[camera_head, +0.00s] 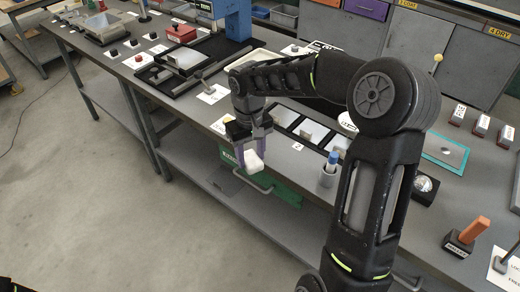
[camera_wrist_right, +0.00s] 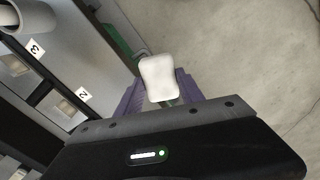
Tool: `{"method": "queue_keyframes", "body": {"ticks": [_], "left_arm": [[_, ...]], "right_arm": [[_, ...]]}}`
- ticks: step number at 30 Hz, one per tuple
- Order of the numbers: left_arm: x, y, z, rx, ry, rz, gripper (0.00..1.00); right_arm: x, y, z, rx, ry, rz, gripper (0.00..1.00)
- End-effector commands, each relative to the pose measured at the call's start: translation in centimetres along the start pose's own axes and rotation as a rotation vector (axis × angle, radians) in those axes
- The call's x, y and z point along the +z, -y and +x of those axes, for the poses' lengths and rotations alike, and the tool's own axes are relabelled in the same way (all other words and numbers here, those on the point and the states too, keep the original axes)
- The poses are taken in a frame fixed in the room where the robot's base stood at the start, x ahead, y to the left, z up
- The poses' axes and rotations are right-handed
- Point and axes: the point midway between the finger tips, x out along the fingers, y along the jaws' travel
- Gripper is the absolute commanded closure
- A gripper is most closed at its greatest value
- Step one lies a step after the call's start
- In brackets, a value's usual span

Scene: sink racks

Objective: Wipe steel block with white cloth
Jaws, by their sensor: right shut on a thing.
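My right gripper (camera_head: 246,157) has purple fingers and is shut on a small white cloth (camera_head: 254,163), beyond the bench's front edge. In the right wrist view, the white cloth (camera_wrist_right: 158,77) shows as a bunched pad between the fingertips of the right gripper (camera_wrist_right: 159,93). A black-framed row of grey plates (camera_head: 312,131) lies on the bench to the right of the gripper. I cannot tell for certain which thing is the steel block. My left gripper is not in view.
The grey bench (camera_head: 110,68) runs across the view, with a lower shelf. A green bin (camera_head: 284,190) is below the gripper. A holder with a blue-capped bottle (camera_head: 329,172) and an orange-handled tool (camera_head: 471,231) stand to the right. Open floor lies at left.

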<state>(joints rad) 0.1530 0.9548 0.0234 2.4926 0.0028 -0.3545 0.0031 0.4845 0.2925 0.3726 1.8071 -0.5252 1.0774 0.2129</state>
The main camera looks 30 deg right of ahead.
Motion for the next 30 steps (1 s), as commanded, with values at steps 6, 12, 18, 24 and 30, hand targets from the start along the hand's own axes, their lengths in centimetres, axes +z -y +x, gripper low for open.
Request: {"method": "queue_keyframes", "body": {"ticks": [6,12,18,24,30], "left_arm": [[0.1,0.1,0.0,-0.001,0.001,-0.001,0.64],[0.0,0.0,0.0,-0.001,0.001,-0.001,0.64],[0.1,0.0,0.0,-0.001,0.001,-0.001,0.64],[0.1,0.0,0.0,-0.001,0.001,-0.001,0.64],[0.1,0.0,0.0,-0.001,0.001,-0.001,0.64]], "right_arm": [[-1.4,3.7,6.2,0.004,0.006,0.032,0.88],[-0.8,9.0,12.2,0.0,0.003,-0.022,0.88],[0.3,11.8,14.8,-0.004,-0.003,-0.078,0.88],[0.4,12.1,15.0,-0.005,-0.004,-0.084,0.88],[0.4,12.1,15.0,-0.005,-0.004,-0.084,0.88]]}}
